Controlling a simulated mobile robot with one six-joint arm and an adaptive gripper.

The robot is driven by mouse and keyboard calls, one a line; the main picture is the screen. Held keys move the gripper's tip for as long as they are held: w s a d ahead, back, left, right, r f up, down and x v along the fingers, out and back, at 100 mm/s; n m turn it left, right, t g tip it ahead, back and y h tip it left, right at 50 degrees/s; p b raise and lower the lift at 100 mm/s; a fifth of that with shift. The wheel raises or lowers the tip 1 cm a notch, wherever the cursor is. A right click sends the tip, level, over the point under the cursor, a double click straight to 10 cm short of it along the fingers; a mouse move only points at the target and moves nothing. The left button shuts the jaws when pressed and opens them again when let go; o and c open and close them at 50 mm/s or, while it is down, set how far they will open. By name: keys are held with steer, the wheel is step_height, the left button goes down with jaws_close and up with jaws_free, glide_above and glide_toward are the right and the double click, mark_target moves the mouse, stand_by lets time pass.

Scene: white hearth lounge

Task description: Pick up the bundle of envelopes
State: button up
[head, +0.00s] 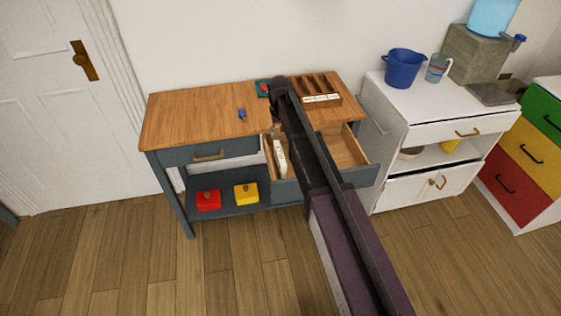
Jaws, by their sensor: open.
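A narrow white bundle (280,158), which looks like the envelopes, stands on edge in the left part of the open drawer (349,151) of the blue-grey wood-topped table. My arm reaches over the table from the lower right and hides the middle of the drawer. My gripper (275,132) hangs down at the arm's far end, small and dark, just above and behind the bundle in this view. It is open, and I see nothing held in it. Whether its fingers touch the bundle cannot be told.
On the tabletop (190,112) are a small blue item (241,114), a teal-and-red item (262,89) and a wooden organizer (318,85) with a white labelled strip. Red (208,201) and yellow (246,194) boxes sit on the shelf below. A white cabinet (395,140) stands close at right.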

mark_target(280, 152)
steer(key=shift+f, duration=0.15)
step_height(280, 152, down, 8)
steer(key=b, duration=0.8)
steer(key=shift+f+b, duration=0.15)
steer(key=shift+b, duration=0.15)
steer(key=shift+f, duration=0.15)
steer(key=shift+f+b, duration=2.45)
steer(key=shift+b, duration=0.15)
jaws_close()
